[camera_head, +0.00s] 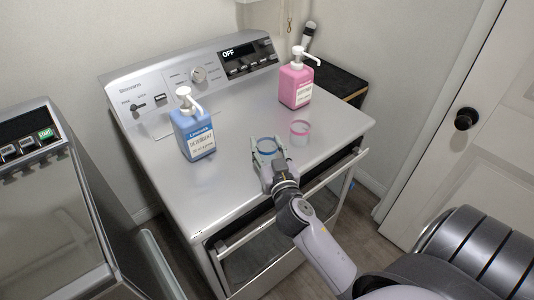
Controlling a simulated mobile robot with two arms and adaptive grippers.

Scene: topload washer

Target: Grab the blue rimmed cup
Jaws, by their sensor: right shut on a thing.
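The blue-rimmed cup (267,145) is a small clear cup on the front part of the washer's silver top. My right gripper (268,153) comes in from the lower right and is shut on the cup, with a finger on each side of it. The fingers and wrist hide the cup's lower part, and I cannot tell whether its base touches the top. My left gripper is not in view.
A pink-rimmed cup (299,129) stands just right of the blue-rimmed one. A blue detergent bottle (193,132) stands to the left, and a pink pump bottle (297,82) behind. The washer top (240,108) is clear between them. A white door (480,130) is at right.

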